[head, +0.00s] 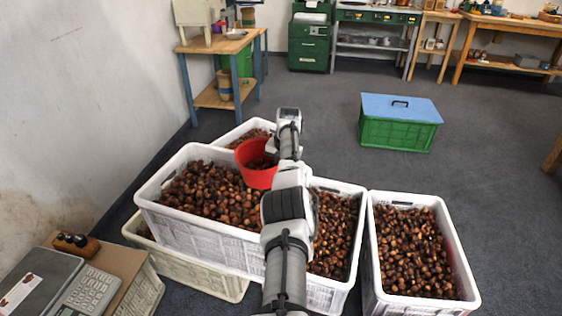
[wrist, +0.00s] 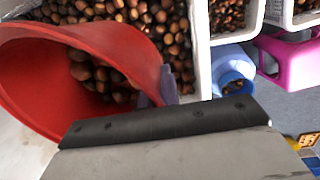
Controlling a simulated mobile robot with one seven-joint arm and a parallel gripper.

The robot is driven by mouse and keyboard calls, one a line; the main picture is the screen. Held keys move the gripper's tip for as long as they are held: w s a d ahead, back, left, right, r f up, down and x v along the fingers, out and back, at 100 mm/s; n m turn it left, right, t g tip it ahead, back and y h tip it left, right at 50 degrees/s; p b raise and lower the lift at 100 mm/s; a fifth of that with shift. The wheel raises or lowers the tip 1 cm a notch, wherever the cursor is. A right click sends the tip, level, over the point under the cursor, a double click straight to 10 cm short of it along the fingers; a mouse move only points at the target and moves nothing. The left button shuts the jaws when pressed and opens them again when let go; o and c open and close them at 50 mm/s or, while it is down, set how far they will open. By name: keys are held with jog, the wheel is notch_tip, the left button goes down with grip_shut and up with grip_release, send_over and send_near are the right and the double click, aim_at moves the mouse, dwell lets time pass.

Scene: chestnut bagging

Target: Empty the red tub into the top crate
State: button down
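The red tub (head: 257,178) is above the right part of the top crate (head: 205,243), a white crate heaped with chestnuts and raised on other crates. Chestnuts lie inside the tub, which also shows large in the wrist view (wrist: 30,75). My gripper (head: 271,151) is at the tub's rim on its right side. In the wrist view a grey-purple finger (wrist: 160,90) presses against the rim and the gripper looks shut on it; the other finger is hidden. The tub looks near upright in the head view.
White crates of chestnuts stand to the right (head: 465,270) and behind (head: 222,139). A scale (head: 45,280) is at front left. A green crate with a blue lid (head: 400,133) stands on open floor. A blue bucket (wrist: 232,62) and pink stool (wrist: 290,60) show in the wrist view.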

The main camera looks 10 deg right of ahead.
jog(key=shift+s+a+r+p, duration=0.15)
jog(key=shift+r+p, duration=0.2)
jog(key=shift+p, duration=2.05)
jog(key=t+p, duration=0.1)
jog(key=p, duration=0.4)
jog(key=shift+f+h, duration=0.15)
jog(key=shift+h, duration=0.25)
